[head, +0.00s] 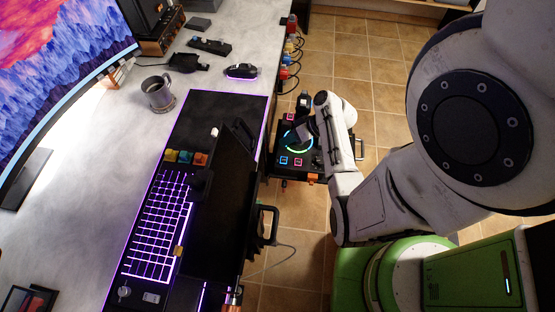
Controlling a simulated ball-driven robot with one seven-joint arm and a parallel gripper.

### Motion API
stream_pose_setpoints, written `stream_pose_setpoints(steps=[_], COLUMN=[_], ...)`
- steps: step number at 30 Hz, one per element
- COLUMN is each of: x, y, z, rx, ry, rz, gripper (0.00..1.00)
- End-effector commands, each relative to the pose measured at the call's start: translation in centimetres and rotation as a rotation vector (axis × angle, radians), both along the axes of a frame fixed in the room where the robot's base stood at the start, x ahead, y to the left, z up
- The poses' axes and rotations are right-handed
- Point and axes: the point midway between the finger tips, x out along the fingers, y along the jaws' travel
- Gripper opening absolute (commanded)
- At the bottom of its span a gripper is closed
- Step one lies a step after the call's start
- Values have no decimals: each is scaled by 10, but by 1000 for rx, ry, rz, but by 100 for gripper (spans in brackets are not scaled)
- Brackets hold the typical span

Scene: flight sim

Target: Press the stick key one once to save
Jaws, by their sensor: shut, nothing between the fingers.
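A black control box (295,172) stands beside the desk's right edge in the head view. Its top carries a glowing ring (287,143) and small lit square keys: a red one (290,117) at the back and blue ones (284,160) near the front. I cannot read any key labels, so I cannot tell which is key one. My gripper (301,133) is dark, shut and empty, low over the box beside the ring. My wrist hides part of the box's right side. I cannot tell whether the fingertips touch a key.
The desk (215,65) holds a lit keyboard (155,225), a metal mug (158,93), a mouse (241,71) and a large curved monitor (75,50). A dark panel (222,215) stands between keyboard and box. Coloured plugs and cables line the desk's back right edge. Tiled floor (385,60) is open behind the box.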

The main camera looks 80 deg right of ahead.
Motion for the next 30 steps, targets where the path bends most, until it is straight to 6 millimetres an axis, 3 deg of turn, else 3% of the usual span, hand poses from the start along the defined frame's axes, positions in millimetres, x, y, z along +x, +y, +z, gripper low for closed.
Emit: stream_pose_setpoints(steps=[14, 30], x=[0, 1], y=[0, 0], z=[-13, -79], rx=[0, 1], ry=[1, 2], rz=[2, 1], gripper=[0, 0])
